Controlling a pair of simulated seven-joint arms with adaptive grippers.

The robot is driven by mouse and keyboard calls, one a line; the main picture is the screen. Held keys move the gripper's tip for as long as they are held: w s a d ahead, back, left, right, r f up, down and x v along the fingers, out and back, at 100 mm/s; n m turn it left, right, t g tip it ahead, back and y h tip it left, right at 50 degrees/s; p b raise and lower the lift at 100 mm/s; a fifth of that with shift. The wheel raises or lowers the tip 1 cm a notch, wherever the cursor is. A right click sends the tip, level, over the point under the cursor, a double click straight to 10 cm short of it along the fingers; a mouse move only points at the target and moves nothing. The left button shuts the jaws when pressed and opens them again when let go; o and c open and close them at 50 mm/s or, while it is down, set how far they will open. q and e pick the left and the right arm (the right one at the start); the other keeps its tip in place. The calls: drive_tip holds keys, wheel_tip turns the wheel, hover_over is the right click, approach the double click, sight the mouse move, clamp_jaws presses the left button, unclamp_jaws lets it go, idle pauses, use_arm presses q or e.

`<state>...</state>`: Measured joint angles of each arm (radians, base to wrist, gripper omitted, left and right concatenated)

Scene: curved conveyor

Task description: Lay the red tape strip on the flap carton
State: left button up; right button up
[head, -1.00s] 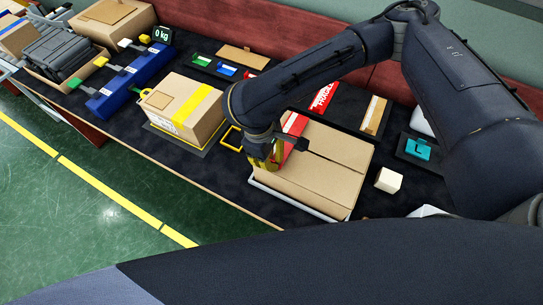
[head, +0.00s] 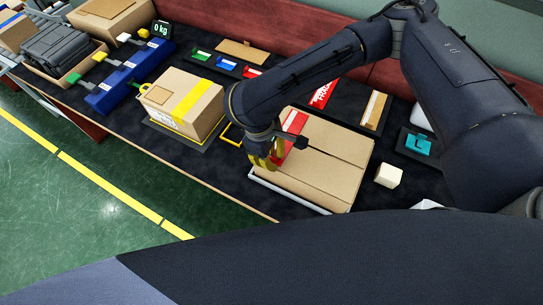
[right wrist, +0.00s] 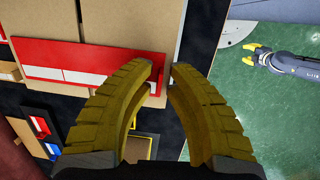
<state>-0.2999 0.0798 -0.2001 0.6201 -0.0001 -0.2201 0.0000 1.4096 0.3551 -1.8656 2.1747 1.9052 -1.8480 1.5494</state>
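The flap carton (head: 325,166) is a tan box with closed top flaps and a centre seam, on a pale-edged base. The red tape strip (head: 292,127), with white patches, lies across its left part. In the right wrist view the strip (right wrist: 85,54) looks flat over the cardboard (right wrist: 120,22). My right gripper (head: 262,163) is at the strip's near end, by the carton's edge. Its yellow fingertips (right wrist: 164,68) are a little apart, the left one covering part of the strip; contact is unclear. My left gripper (right wrist: 250,55) shows over the floor, fingers apart and empty.
A yellow-taped carton (head: 184,102) stands left of the flap carton. A red FRAGILE strip (head: 323,93), a brown piece (head: 375,110), a teal item (head: 420,144) and a cream block (head: 388,175) lie behind and right. My right arm spans above them.

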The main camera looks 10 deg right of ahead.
drive_tip(key=o, duration=0.3)
drive_tip(key=shift+r, duration=0.1)
wheel_tip(320, 180, up, 12)
drive_tip(key=a, duration=0.2)
drive_tip(key=shift+w, duration=0.15)
idle(0.4)
drive_tip(key=shift+w+a+f, duration=0.1)
drive_tip(key=shift+f, duration=0.1)
